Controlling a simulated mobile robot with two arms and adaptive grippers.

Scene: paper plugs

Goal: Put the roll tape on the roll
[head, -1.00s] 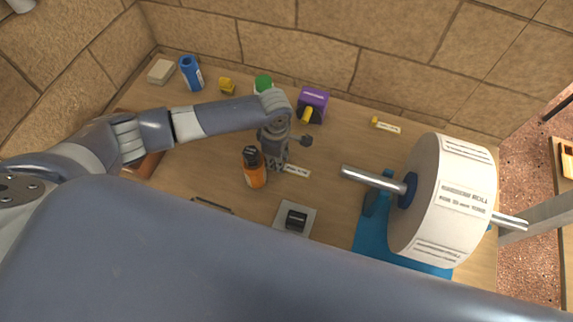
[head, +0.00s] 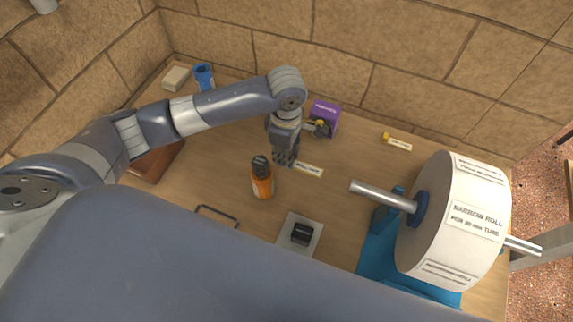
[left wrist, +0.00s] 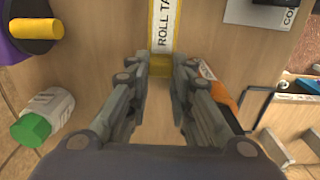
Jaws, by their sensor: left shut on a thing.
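The roll tape (head: 308,170) is a white labelled strip with a yellow tab (left wrist: 160,66); its lettering shows in the left wrist view. My left gripper (head: 284,160) points down at the tab end, fingers shut on the yellow tab; the strip extends beyond the fingertips. It lies on or close above the table; I cannot tell which. The roll (head: 440,222) is a large white cylinder with printed labels and a blue hub, on a metal rod above a blue stand (head: 370,258), right of the gripper. My right gripper is not in view.
An orange bottle (head: 262,181) stands close beside the left gripper. A green-capped bottle (left wrist: 50,112) shows in the left wrist view. Another yellow-tabbed label (head: 397,143) lies at the back. A grey plate (head: 288,243) is in front.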

